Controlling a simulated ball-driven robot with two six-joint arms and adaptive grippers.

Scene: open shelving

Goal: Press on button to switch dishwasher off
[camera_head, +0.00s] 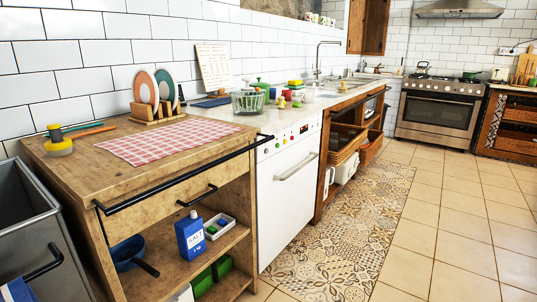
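The dishwasher (289,215) is the white front-panelled unit under the white counter, just right of the wooden cabinet. Its door appears shut. A bar handle (295,167) crosses the upper door. A control strip (291,138) runs along its top edge, with small coloured buttons and a small dark display (304,129). The buttons are too small to tell which is the off button or whether one is pressed. The end of the cabinet's black rail is close to the strip's left end. Neither of my grippers is in view.
A wooden cabinet (180,165) with a projecting black rail (190,178) stands at the left, beside a grey open bin (35,225). A patterned rug (345,230) lies before the dishwasher. The tiled floor (440,240) to the right is clear, up to the oven (437,115).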

